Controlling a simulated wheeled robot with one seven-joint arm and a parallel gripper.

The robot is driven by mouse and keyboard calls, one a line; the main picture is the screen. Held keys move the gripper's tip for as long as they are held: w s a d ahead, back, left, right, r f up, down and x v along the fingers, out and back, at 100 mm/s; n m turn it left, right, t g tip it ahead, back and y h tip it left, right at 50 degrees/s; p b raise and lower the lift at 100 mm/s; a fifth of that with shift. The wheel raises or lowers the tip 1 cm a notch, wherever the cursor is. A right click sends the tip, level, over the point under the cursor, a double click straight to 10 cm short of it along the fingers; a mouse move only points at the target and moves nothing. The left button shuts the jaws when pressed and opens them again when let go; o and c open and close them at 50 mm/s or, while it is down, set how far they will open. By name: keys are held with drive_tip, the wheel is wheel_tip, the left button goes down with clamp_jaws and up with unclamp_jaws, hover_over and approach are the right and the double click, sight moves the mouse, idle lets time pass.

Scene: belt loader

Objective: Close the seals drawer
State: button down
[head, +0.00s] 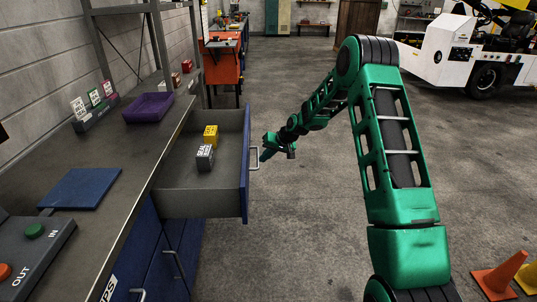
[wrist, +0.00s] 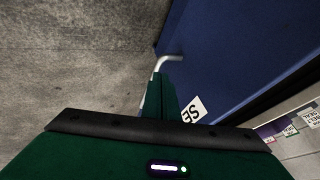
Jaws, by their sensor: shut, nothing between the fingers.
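The seals drawer (head: 170,203) stands pulled out from the workbench, with its blue front facing right. A yellow block (head: 211,135) and a grey block marked SEAL (head: 204,158) lie inside it. Its pale handle (head: 254,158) is on the blue front and also shows in the wrist view (wrist: 168,60). My gripper (head: 265,157) is shut and empty, just right of the handle. In the wrist view the blue drawer front (wrist: 215,55) and part of a white label reading SE (wrist: 192,111) lie close ahead of the fingers. I cannot tell whether the fingers touch the handle.
The bench top (head: 115,165) holds a purple tray (head: 148,107), a blue mat (head: 82,188) and a panel with IN and OUT buttons (head: 35,255). More blue drawers are below. Traffic cones (head: 499,276) stand at lower right. The concrete floor is open around my arm.

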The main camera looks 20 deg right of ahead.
drive_tip(key=shift+w+a+f, duration=0.1)
drive_tip(key=shift+w+a, duration=0.15)
drive_tip(key=shift+a, duration=0.45)
drive_tip(key=shift+w+a+f, duration=0.1)
drive_tip(key=shift+w+a, duration=0.2)
drive_tip(key=shift+a, duration=0.35)
drive_tip(key=shift+w+a+f, duration=0.1)
drive_tip(key=shift+w+a, duration=0.15)
drive_tip(key=shift+a, duration=0.45)
